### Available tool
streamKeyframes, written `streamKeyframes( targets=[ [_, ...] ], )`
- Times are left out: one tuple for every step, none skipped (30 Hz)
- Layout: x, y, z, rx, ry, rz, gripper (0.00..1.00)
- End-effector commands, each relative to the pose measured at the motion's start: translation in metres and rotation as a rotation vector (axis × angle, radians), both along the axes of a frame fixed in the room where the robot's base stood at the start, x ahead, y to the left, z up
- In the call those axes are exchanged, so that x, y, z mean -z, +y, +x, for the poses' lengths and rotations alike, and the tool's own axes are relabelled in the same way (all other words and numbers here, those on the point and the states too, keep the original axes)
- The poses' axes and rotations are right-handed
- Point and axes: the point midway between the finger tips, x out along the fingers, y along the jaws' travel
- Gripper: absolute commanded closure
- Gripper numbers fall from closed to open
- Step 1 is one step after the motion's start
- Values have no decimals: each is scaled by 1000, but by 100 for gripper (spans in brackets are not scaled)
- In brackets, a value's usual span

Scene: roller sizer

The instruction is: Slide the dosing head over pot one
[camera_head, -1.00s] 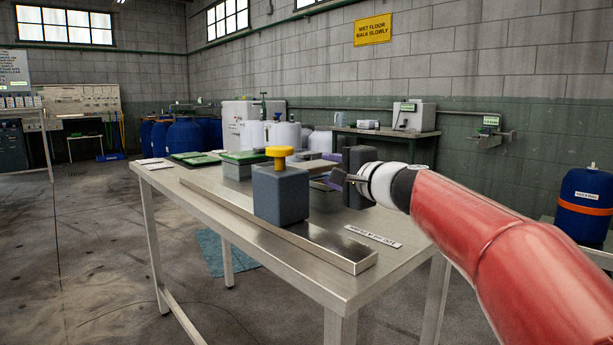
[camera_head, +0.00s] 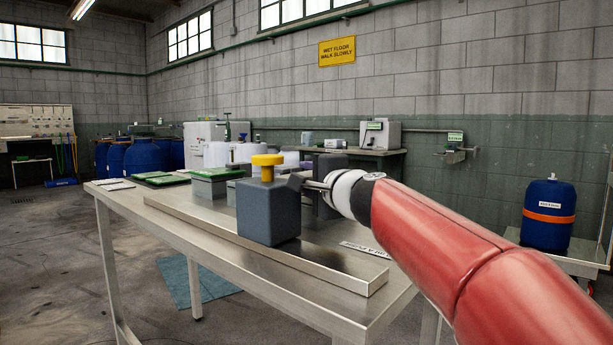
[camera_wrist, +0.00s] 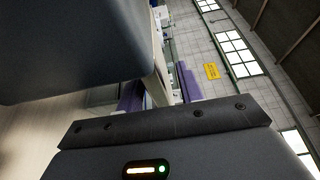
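The dosing head appears to be the blue-grey block (camera_head: 268,211) with a yellow knob (camera_head: 267,166) on top. It stands upright at the long metal rail (camera_head: 330,275) on the steel table. My gripper (camera_head: 306,184) is just right of the block, at about the height of its upper part. Whether they touch is not clear. In the wrist view a large dark block face (camera_wrist: 75,45) fills the upper left, close to the camera. My gripper's finger opening is not clearly shown. I cannot pick out pot one; the far side of the block is hidden.
A green-topped box (camera_head: 210,182) and green trays (camera_head: 165,179) sit on the table's far left part. A label plate (camera_head: 365,249) lies right of the rail. A blue drum (camera_head: 549,215) stands at the right. The rail's near end is clear.

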Motion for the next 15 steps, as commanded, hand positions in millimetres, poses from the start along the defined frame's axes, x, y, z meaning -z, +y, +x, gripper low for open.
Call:
streamKeyframes(
  targets=[
    [-1,2,4,0,0,0,63],
    [-1,3,5,0,0,0,63],
    [0,4,7,0,0,0,63],
    [0,4,8,0,0,0,63],
    [0,5,8,0,0,0,63],
    [0,5,9,0,0,0,63],
    [0,5,9,0,0,0,63],
    [0,5,9,0,0,0,63],
    [0,5,9,0,0,0,63],
    [0,5,9,0,0,0,63],
    [0,5,8,0,0,0,63],
    [0,5,8,0,0,0,66],
    [0,5,8,0,0,0,70],
    [0,5,8,0,0,0,74],
    [0,5,8,0,0,0,79]
  ],
)
